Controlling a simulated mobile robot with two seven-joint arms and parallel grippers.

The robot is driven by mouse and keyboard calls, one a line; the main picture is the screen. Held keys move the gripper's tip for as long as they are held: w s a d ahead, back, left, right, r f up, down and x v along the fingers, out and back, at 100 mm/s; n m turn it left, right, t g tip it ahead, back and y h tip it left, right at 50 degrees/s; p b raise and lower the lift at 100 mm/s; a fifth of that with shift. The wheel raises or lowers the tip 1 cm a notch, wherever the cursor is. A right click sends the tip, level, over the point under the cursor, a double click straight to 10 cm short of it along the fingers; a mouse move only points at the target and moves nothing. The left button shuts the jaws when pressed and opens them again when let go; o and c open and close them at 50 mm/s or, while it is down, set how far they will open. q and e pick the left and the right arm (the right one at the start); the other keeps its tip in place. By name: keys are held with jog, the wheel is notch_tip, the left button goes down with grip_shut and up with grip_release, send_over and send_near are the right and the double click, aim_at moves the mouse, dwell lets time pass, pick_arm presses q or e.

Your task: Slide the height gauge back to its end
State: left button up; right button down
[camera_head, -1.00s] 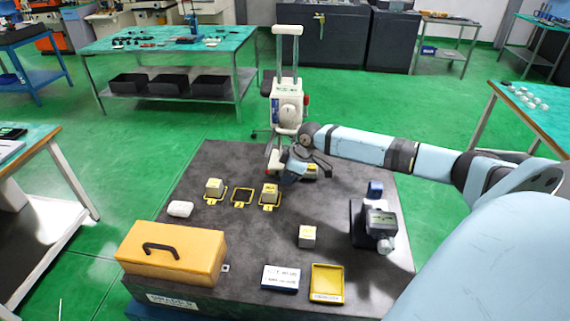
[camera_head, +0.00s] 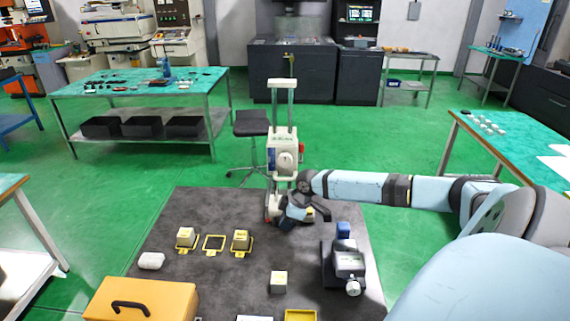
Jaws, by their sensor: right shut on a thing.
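The height gauge (camera_head: 284,155) stands upright near the far edge of the dark granite plate (camera_head: 225,280). It is a tall white instrument with two posts, a round dial and a red part at its side. My right gripper (camera_head: 297,209) is low at its base, on the near right side, and is shut on it. The fingers and the arm hide part of the base, so the exact contact is hard to see. A small yellow-topped part (camera_head: 310,212) shows beside the fingers. My left gripper is out of view.
Two blocks (camera_head: 186,237) (camera_head: 240,238) sit at yellow frames, with an empty frame (camera_head: 214,243) between them. A loose block (camera_head: 278,282), a grey instrument (camera_head: 348,265), a white lump (camera_head: 151,261) and an orange case (camera_head: 150,300) also occupy the plate. A stool (camera_head: 251,124) stands behind.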

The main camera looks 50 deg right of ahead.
jog(key=c, duration=1.4)
grip_release()
jog(key=shift+c, duration=0.2)
jog(key=b+v, duration=0.1)
jog(key=v, duration=1.2)
jog(key=shift+d+r, duration=0.15)
jog(key=shift+r, duration=0.2)
jog(key=shift+s, duration=0.1)
